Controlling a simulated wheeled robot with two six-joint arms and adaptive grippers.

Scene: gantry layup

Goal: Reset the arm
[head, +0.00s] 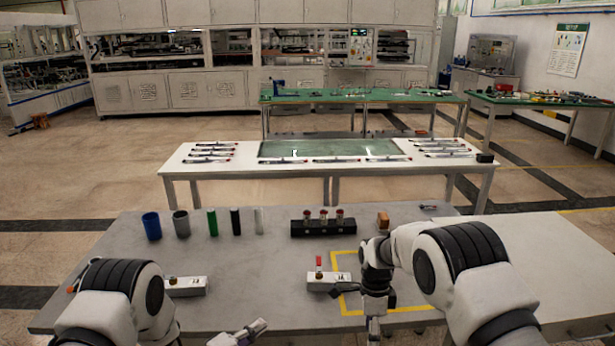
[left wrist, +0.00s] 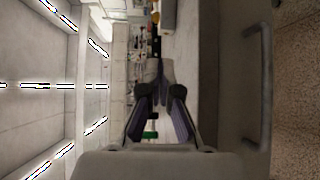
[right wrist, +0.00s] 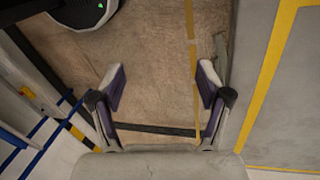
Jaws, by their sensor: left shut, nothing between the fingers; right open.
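My left gripper (head: 250,330) shows at the bottom edge of the head view, in front of the grey table. In the left wrist view its fingers (left wrist: 160,92) come together with nothing between them. My right gripper (head: 374,328) hangs pointing down near the table's front edge, by the yellow taped outline. In the right wrist view its fingers (right wrist: 160,85) are wide apart and empty, with floor seen between them. Neither gripper touches an object that I can see.
The grey table (head: 270,290) holds a blue cup (head: 151,226), several cylinders, a black rack (head: 323,228) with red-topped pieces, a brown block (head: 383,220), and two white boxes, left (head: 187,287) and right (head: 322,282). The middle front is mostly clear.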

